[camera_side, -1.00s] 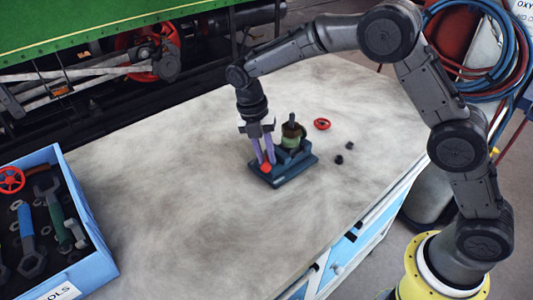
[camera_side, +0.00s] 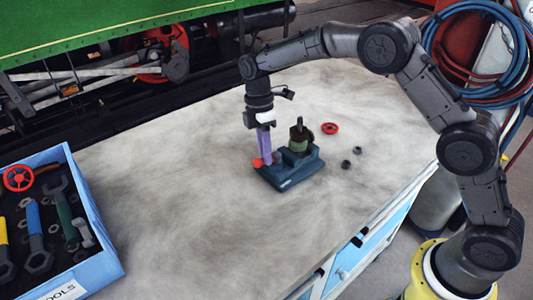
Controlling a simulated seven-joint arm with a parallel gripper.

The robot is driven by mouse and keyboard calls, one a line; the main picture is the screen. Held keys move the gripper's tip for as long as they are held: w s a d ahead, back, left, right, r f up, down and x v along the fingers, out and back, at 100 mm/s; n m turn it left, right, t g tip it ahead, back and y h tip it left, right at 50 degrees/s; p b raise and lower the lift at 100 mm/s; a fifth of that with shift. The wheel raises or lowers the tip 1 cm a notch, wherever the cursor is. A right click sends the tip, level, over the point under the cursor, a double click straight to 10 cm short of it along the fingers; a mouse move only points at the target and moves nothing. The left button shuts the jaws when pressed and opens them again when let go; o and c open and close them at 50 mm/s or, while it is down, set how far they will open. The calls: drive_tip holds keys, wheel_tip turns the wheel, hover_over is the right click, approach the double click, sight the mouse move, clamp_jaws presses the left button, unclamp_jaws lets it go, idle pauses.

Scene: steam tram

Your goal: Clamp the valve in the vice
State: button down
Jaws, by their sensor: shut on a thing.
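The dark blue vice (camera_side: 290,177) sits on the worktable. The valve (camera_side: 299,137), with a dull green-brown body and a dark stem, stands upright at the vice's jaws; I cannot tell how tightly they grip it. The vice handle (camera_side: 258,163) shows red at the left end of the vice. My gripper (camera_side: 264,156) points straight down with its purple fingers at this red handle and is shut on it. The fingers hide part of the handle.
A red handwheel (camera_side: 330,128) and two small dark nuts (camera_side: 357,150) (camera_side: 345,165) lie right of the vice. A blue toolbox (camera_side: 95,262) with wrenches stands at the left. The table (camera_side: 180,190) between is clear. The green steam tram (camera_side: 110,30) stands behind.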

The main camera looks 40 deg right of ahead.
drive_tip(key=m, duration=0.3)
drive_tip(key=w+m, duration=0.1)
drive_tip(key=shift+d+y, duration=0.3)
drive_tip(key=shift+y, duration=0.1)
drive_tip(key=shift+w+d+m+t, duration=0.15)
drive_tip(key=shift+m+t, duration=0.05)
drive_tip(key=shift+m, duration=0.55)
drive_tip(key=shift+w+d+m+t, duration=0.1)
drive_tip(key=shift+d+m+t, duration=0.1)
drive_tip(key=shift+m, duration=0.55)
drive_tip(key=c, duration=0.8)
unclamp_jaws()
drive_tip(key=shift+w+d+r, duration=0.3)
drive_tip(key=shift+d+r, duration=0.05)
drive_tip(key=shift+r, duration=1.95)
drive_tip(key=shift+w+d+r, duration=0.3)
drive_tip(key=shift+r, duration=1.95)
drive_tip(key=shift+w+d+r, duration=0.3)
drive_tip(key=shift+d+r, duration=0.05)
drive_tip(key=shift+r, duration=1.95)
